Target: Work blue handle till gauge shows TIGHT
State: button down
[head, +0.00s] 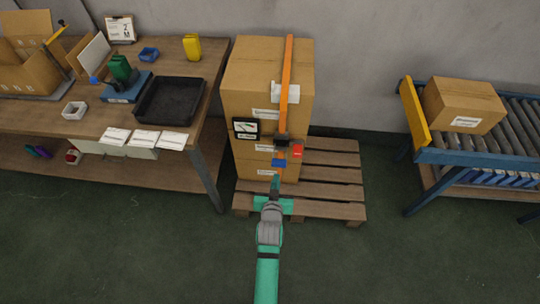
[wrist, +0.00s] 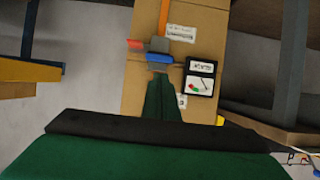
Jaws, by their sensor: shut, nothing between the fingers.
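The blue handle (head: 279,162) sits low on the front of a stack of cardboard boxes (head: 255,99), under a dark ratchet buckle (head: 281,140) on an orange strap (head: 287,75). A red tab (head: 297,151) is beside it. The gauge (head: 245,127) is a dark-framed panel left of the strap; its needle is too small to read. My gripper (head: 275,182) is shut and empty, just below the handle. In the wrist view the handle (wrist: 160,58) lies right at the fingertips (wrist: 161,80); I cannot tell if they touch. The gauge (wrist: 200,77) shows right of it there.
The stack stands on a wooden pallet (head: 335,174), with bare slats to the right. A workbench (head: 50,118) with a black tray (head: 170,101) is on the left. A roller conveyor (head: 515,122) carrying a box (head: 463,105) is on the right. The floor between pallet and conveyor is clear.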

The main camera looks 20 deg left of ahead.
jog(key=r, duration=0.1)
jog(key=w+r, duration=0.1)
jog(key=r, duration=0.3)
jog(key=shift+w+a+r, duration=0.2)
jog(key=shift+w+a, duration=0.05)
jog(key=shift+w, duration=0.1)
send_over(278, 163)
jog(key=s, duration=0.1)
notch_tip(278, 163, down, 4)
jog(key=shift+f, duration=0.1)
notch_tip(278, 163, down, 3)
jog(key=shift+s+d+f, duration=0.1)
jog(key=shift+s+f, duration=0.1)
jog(key=shift+f, duration=0.4)
jog(key=shift+f, duration=0.1)
